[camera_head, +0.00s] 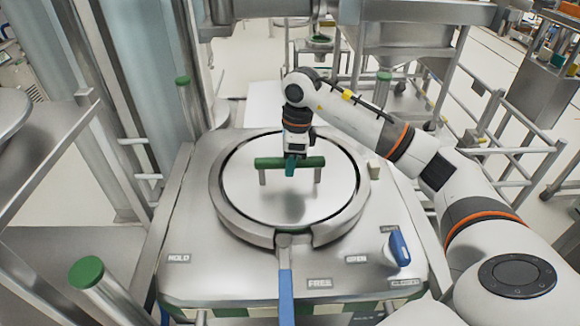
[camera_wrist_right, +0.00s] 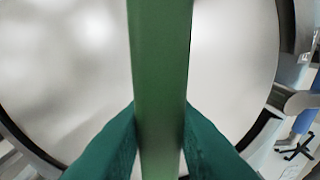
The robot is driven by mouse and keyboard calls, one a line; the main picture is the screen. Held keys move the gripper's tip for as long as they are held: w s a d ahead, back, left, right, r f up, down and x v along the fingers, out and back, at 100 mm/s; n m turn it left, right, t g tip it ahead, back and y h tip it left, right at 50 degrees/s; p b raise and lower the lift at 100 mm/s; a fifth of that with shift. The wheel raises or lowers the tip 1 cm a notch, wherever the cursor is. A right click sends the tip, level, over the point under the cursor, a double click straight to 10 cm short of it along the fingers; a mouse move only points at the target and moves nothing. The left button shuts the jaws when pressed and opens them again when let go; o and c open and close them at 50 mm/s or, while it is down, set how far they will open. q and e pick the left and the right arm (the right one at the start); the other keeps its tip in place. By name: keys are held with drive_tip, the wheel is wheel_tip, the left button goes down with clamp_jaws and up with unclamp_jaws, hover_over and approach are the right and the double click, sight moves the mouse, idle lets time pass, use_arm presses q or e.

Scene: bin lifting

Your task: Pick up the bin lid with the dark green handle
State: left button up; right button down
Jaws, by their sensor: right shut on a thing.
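The round metal bin lid (camera_head: 255,205) lies in the ring-shaped rim (camera_head: 215,195) on top of the steel bin. Its dark green handle (camera_head: 313,162) is a horizontal bar on two metal posts. My right gripper (camera_head: 290,168) comes down from above and is shut on the handle near its middle. In the right wrist view the handle (camera_wrist_right: 160,70) runs upright through the picture, with a green fingertip on each side of it. The lid's pale surface (camera_wrist_right: 235,60) fills the background. My left gripper is not in view.
A blue lever (camera_head: 286,295) sticks out at the front of the rim. A blue knob (camera_head: 400,249) sits at the right of the bin top (camera_head: 230,275). Green-capped posts stand around, one at the front left (camera_head: 86,271). Metal rails (camera_head: 520,150) stand at the right.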

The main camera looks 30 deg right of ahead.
wheel_tip(320, 180, up, 9)
drive_tip(key=shift+f+b, duration=0.1)
drive_tip(key=shift+b, duration=1.15)
drive_tip(key=shift+r, duration=0.85)
drive_tip(key=shift+r, duration=0.15)
wheel_tip(320, 180, up, 8)
drive_tip(key=p, duration=0.7)
drive_tip(key=shift+p, duration=0.3)
